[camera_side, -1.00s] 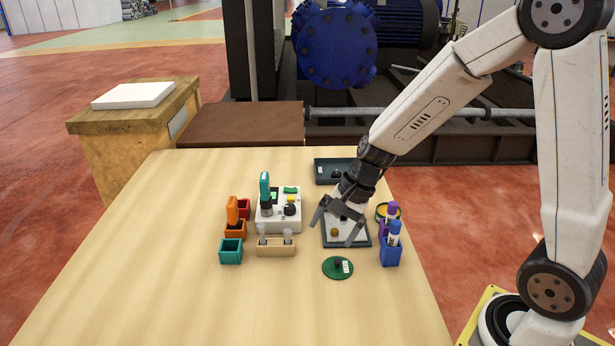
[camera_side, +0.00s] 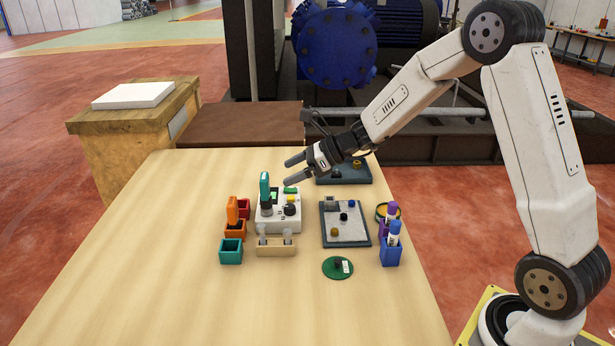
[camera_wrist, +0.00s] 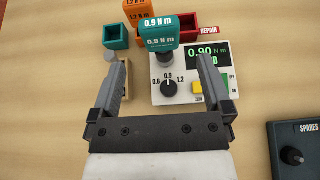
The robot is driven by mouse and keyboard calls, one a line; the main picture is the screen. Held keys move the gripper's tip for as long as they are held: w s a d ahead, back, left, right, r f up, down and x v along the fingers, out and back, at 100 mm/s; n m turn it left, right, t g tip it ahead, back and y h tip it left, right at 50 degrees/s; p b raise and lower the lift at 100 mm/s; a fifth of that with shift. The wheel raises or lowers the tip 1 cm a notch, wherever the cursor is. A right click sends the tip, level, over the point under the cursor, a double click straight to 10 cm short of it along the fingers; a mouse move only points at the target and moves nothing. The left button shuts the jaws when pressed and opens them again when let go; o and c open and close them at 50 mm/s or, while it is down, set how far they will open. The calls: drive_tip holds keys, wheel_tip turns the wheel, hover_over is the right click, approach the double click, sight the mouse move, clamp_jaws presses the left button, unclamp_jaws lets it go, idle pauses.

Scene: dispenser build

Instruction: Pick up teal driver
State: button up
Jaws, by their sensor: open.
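The teal driver (camera_side: 265,187) stands upright on the white tester (camera_side: 292,224), at its left end. In the wrist view the driver (camera_wrist: 160,32) is marked 0.9 N m and lies ahead, between the lines of my fingers. The tester's display (camera_wrist: 206,54) reads 0.90, and its dial (camera_wrist: 169,88) has 0.9 at the top. My gripper (camera_side: 291,171) is open and empty, pointing left, above and to the right of the driver and apart from it. Its spread fingers also show in the wrist view (camera_wrist: 160,62).
A teal box (camera_side: 231,256) and wooden block (camera_side: 276,247) stand in front. Right are a parts tray (camera_side: 345,238), a SPARES tray (camera_side: 350,178), blue pen holder (camera_side: 390,256) and green disc (camera_side: 335,272).

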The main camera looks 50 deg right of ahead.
sight(265, 185)
drive_tip(key=shift+x, duration=1.35)
drive_tip(key=shift+x, duration=2.55)
drive_tip(key=shift+d+f, duration=0.1)
drive_tip(key=shift+f, duration=0.1)
drive_tip(key=shift+s, duration=0.1)
clamp_jaws()
